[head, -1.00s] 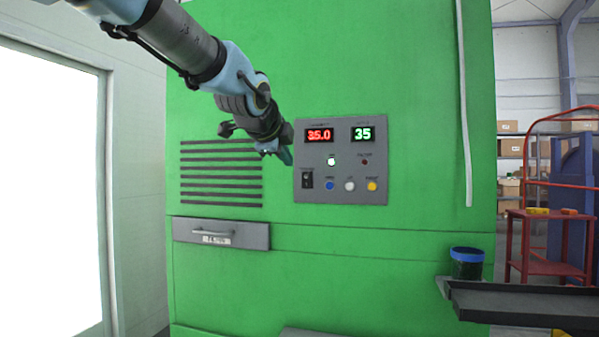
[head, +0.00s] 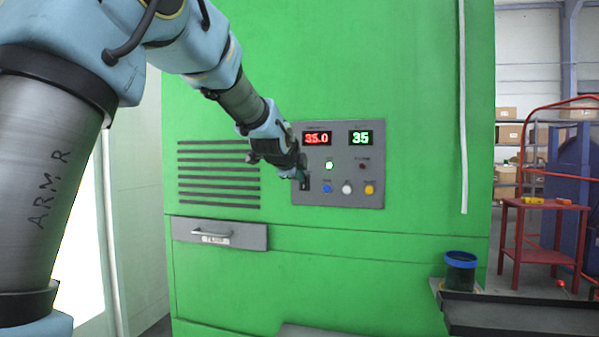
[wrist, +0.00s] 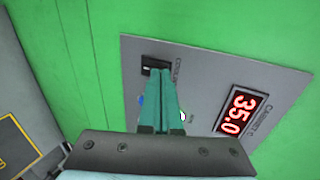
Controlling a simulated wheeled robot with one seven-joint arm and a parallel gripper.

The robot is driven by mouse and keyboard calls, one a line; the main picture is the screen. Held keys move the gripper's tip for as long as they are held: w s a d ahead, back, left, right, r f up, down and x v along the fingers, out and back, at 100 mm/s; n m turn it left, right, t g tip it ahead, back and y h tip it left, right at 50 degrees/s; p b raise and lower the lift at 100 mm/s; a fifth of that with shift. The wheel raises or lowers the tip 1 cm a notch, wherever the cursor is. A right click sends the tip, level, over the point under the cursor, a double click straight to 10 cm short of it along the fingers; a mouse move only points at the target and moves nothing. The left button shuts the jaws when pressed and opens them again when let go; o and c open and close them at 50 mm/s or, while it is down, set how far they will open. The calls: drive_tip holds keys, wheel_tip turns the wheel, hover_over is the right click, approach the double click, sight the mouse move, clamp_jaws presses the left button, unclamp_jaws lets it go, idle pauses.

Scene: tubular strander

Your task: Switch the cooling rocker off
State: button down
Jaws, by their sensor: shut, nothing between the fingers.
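The cooling rocker (head: 305,187) is a small black switch at the lower left of the grey control panel (head: 340,199). In the wrist view the rocker (wrist: 148,66) lies at the fingertips, beside the partly hidden "COOLING" lettering. My gripper (head: 303,175) is shut and empty, its teal fingers pointing at the rocker. In the wrist view the fingertips (wrist: 160,72) overlap the rocker's edge. I cannot tell whether they touch it, nor which way it is tilted. The green lamp (head: 329,165) above is lit.
The panel also bears a red display (head: 317,138) reading 35.0, a green display (head: 361,138) reading 35, and blue (head: 327,188), white (head: 347,188) and yellow (head: 369,189) buttons close to the right. A drawer handle (head: 210,234) sticks out lower left.

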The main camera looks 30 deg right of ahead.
drive_tip(key=shift+w+d+r+p, duration=0.15)
drive_tip(key=shift+w+d+p, duration=0.1)
drive_tip(key=shift+p, duration=0.65)
drive_tip(key=shift+r, duration=0.1)
drive_tip(key=shift+r+p, duration=0.5)
drive_tip(key=shift+r, duration=0.2)
